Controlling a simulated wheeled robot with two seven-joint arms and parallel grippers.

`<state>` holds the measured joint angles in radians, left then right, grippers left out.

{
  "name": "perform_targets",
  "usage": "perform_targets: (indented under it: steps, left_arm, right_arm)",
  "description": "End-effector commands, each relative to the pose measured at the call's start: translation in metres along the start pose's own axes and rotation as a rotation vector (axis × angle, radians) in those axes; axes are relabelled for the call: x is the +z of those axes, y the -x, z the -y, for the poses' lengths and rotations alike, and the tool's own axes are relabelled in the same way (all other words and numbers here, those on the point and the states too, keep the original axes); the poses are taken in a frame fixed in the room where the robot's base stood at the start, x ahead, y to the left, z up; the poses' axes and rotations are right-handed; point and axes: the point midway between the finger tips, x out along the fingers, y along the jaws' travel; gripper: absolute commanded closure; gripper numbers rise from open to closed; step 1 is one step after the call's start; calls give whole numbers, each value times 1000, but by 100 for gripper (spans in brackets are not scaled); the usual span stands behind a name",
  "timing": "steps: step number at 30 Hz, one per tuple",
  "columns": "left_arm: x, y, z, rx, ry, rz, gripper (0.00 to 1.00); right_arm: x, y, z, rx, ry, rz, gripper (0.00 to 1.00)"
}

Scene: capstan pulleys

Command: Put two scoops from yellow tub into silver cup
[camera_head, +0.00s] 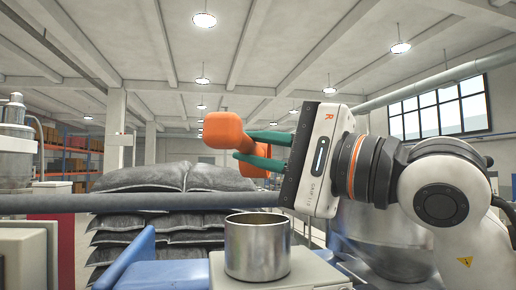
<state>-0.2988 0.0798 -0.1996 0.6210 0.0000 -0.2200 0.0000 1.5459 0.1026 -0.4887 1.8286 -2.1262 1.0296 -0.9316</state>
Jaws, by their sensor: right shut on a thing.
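The silver cup (257,251) stands upright and open-topped at the bottom middle, on a pale flat-topped unit (304,272). Its inside is mostly hidden by the low viewing angle. My right gripper (247,148) comes in from the right, above and behind the cup in the picture. Its green fingers are shut on an orange object (222,131), which looks like a scoop. The object sticks out to the left of the fingers, and whether it holds anything cannot be seen. The yellow tub is not in view. My left gripper is not in view.
A grey horizontal bar (130,203) crosses from the left, behind the cup. Stacked dark sacks (180,178) lie behind it. A blue part (165,272) is left of the cup. A metal machine (15,140) stands at the far left. The air above the cup looks clear.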

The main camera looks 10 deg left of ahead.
Motion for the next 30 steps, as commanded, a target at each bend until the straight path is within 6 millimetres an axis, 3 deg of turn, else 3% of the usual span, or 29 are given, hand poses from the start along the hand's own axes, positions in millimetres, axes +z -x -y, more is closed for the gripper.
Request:
perform_targets:
  steps: [10,21,30]
  left_arm:
    - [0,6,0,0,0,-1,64]
    - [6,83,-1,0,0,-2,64]
    - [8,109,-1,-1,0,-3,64]
  right_arm:
    - [-1,-1,-3,-15,8,1,100]
    - [-5,-7,-16,-346,155,4,100]
    - [-3,-2,-13,-493,205,-7,100]
